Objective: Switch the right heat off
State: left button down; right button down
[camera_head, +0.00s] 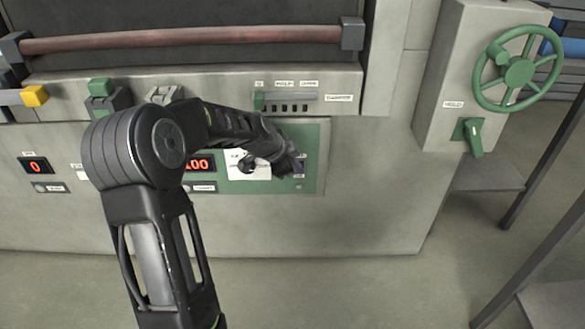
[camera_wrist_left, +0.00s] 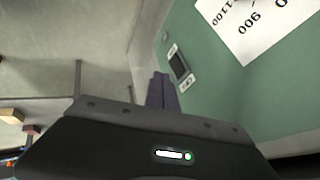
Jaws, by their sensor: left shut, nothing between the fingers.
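The green control panel (camera_head: 312,150) is on the grey front of the machine. On it, a small dark switch (camera_wrist_left: 179,66) with white labels shows in the left wrist view; which way it is set I cannot tell. In the head view my gripper largely covers that spot. My left gripper (camera_head: 293,166) is at the right part of the panel. Its fingers (camera_wrist_left: 163,78) are together and empty, close beside the switch; contact cannot be told. My right gripper is in neither view.
A white dial card (camera_head: 236,172) with a black knob (camera_head: 246,163) and a red display (camera_head: 199,163) are left of my gripper. A slotted lever block (camera_head: 285,104) is above. A green handwheel (camera_head: 517,71) and green lever (camera_head: 474,138) are at right.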

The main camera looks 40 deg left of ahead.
pick_arm(q)
jog(key=w+v, duration=0.1)
jog(key=v, duration=0.9)
jog(key=shift+a+r, duration=0.25)
jog(key=shift+r, duration=0.15)
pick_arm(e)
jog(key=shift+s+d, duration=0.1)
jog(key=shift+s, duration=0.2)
pick_arm(q)
jog(key=shift+s, duration=0.1)
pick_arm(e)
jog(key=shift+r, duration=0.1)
